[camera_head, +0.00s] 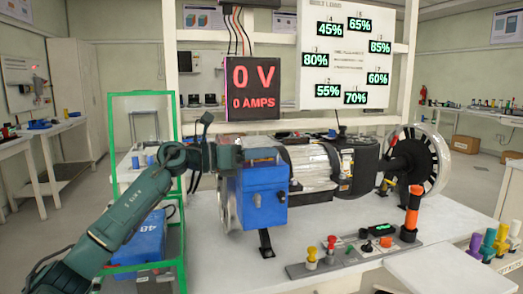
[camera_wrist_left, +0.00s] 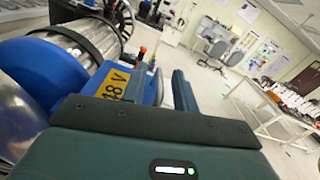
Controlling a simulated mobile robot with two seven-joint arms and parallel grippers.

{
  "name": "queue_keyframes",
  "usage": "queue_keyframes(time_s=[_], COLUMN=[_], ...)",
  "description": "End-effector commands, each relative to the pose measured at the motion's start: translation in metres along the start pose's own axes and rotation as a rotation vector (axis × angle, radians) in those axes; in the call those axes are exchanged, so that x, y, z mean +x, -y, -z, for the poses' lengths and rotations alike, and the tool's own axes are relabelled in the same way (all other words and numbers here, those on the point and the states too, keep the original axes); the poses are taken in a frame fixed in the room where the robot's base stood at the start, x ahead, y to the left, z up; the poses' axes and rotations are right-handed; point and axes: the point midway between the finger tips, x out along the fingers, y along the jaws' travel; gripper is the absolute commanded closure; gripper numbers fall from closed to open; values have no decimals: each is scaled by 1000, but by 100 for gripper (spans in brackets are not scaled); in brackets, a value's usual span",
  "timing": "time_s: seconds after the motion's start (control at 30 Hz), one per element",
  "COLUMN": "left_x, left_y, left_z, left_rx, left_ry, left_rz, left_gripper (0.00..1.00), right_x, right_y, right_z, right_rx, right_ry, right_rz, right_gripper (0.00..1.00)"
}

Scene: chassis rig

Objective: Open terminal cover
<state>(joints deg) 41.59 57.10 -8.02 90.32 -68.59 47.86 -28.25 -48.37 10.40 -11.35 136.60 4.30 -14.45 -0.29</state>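The motor has a blue box (camera_head: 265,197) on its front end, below the red number display. A blue housing with a yellow 48 V label (camera_wrist_left: 115,83) fills the upper left of the left wrist view. I cannot make out which part is the terminal cover, or whether it is open. My left gripper (camera_head: 255,155) is at the top of the blue box in the head view, partly merged with the motor behind it. My right gripper is not in view.
A green frame (camera_head: 180,240) holds a blue battery-like box (camera_head: 139,238) at left. A display (camera_head: 252,88) reads 0 V. A control panel (camera_head: 355,249) with coloured knobs lies on the white table (camera_head: 450,215). A spoked wheel (camera_head: 418,160) stands right of the motor.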

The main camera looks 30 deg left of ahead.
Motion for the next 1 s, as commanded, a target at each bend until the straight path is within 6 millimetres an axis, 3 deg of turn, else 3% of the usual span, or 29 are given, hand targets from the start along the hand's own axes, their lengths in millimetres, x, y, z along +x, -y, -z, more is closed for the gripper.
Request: queue_keyframes(time_s=[0.23,0.57,1.0], left_x=[0,0,0], left_y=[0,0,0], left_z=[0,0,0], left_rx=[0,0,-1], left_ry=[0,0,-1], left_rz=[0,0,1], left_gripper=[73,100,100], right_x=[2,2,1], right_y=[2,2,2], right_z=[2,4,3], right_rx=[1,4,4], right_ry=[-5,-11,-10], right_rz=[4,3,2], right_gripper=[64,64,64])
